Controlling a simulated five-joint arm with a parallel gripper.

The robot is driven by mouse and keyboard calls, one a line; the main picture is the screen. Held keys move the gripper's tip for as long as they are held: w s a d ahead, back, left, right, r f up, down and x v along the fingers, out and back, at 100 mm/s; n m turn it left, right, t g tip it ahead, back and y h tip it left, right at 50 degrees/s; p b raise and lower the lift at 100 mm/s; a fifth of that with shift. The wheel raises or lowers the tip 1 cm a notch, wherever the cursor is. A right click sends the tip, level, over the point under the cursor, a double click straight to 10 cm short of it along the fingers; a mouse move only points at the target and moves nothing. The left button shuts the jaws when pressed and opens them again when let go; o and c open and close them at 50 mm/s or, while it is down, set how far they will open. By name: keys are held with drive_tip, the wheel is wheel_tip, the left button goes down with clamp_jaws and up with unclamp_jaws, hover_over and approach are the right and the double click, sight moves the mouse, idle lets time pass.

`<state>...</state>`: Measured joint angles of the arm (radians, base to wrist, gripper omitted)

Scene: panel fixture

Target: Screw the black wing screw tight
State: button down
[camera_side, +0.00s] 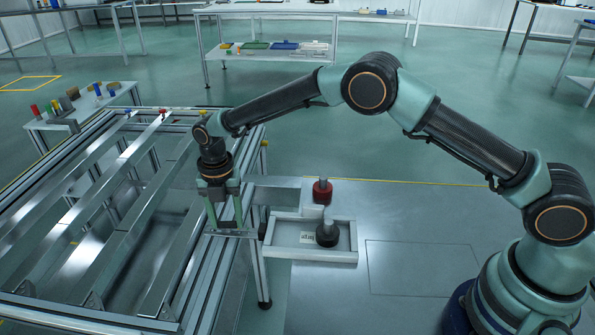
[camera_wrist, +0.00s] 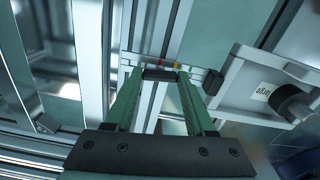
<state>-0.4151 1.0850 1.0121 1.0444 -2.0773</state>
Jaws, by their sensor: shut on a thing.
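My gripper (camera_wrist: 160,80) points down at the metal frame, its two green fingers shut on a small dark piece, the black wing screw (camera_wrist: 159,74). The screw sits between the fingertips at a thin light strip (camera_wrist: 192,69) with yellow and red marks. In the side view my gripper (camera_side: 226,226) is at the frame's right edge, fingertips at the strip. The screw cannot be made out there. The screw's thread is hidden, so how deep it sits cannot be told.
A pale tray (camera_side: 345,256) stands right of my gripper, holding a black knob (camera_side: 327,234) and a label (camera_side: 306,238). A red knob (camera_side: 322,191) stands behind it. A dark block (camera_wrist: 213,82) is at the strip's right end. The metal table (camera_side: 430,225) is mostly bare farther right.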

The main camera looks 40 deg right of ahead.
drive_tip(key=m, duration=1)
drive_tip(key=shift+m, duration=0.4)
drive_tip(key=m, duration=1.3)
drive_tip(key=shift+m, duration=0.3)
drive_tip(key=m, duration=0.9)
drive_tip(key=shift+m, duration=1.8)
